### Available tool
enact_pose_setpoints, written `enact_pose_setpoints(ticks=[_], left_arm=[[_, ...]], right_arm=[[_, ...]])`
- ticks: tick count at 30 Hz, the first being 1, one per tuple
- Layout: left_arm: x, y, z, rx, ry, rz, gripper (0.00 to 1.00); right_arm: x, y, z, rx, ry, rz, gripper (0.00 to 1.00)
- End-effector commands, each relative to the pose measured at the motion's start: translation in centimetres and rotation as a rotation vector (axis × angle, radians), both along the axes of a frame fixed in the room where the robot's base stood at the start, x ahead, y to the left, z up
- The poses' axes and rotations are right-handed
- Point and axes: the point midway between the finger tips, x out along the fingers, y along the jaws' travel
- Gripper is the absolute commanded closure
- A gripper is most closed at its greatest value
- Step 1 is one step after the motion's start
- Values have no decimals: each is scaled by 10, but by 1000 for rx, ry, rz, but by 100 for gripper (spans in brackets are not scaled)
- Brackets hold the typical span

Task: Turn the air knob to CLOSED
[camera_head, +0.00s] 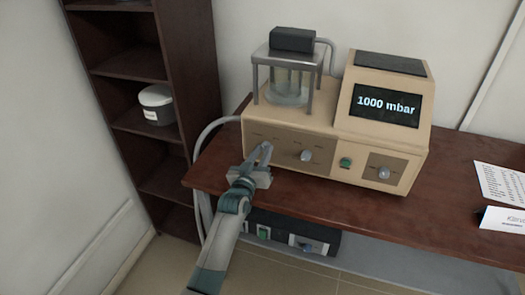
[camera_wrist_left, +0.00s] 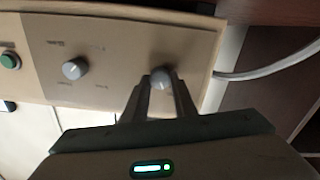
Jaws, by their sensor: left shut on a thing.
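The beige vacuum device (camera_head: 300,122) stands on the table with a brown front panel and small grey knobs. My left gripper (camera_head: 264,155) is at the leftmost knob of that panel. In the left wrist view the gripper (camera_wrist_left: 161,88) has its two fingers on either side of this rounded grey knob (camera_wrist_left: 162,74), shut on it. The fingers hide most of the knob in the head view. The labels around it are too small to read, so I cannot tell its setting. My right gripper is not in view.
A middle knob (camera_head: 306,155), a green button (camera_head: 345,163) and a right knob (camera_head: 384,173) sit along the same front. The display (camera_head: 386,104) reads 1000 mbar. A black unit (camera_head: 290,236) is below the table (camera_head: 460,215). A shelf (camera_head: 190,80) stands left.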

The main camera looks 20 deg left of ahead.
Motion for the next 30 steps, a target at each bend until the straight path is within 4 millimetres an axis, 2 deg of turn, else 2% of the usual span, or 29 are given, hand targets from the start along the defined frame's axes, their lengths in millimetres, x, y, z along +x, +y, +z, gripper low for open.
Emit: enact_pose_setpoints(ticks=[6,13,30], left_arm=[[0,0,-1,-177,9,0,98],[0,0,-1,-296,14,0,98],[0,0,-2,-345,15,0,98]], right_arm=[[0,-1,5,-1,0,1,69],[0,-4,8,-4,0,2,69],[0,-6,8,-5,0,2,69]])
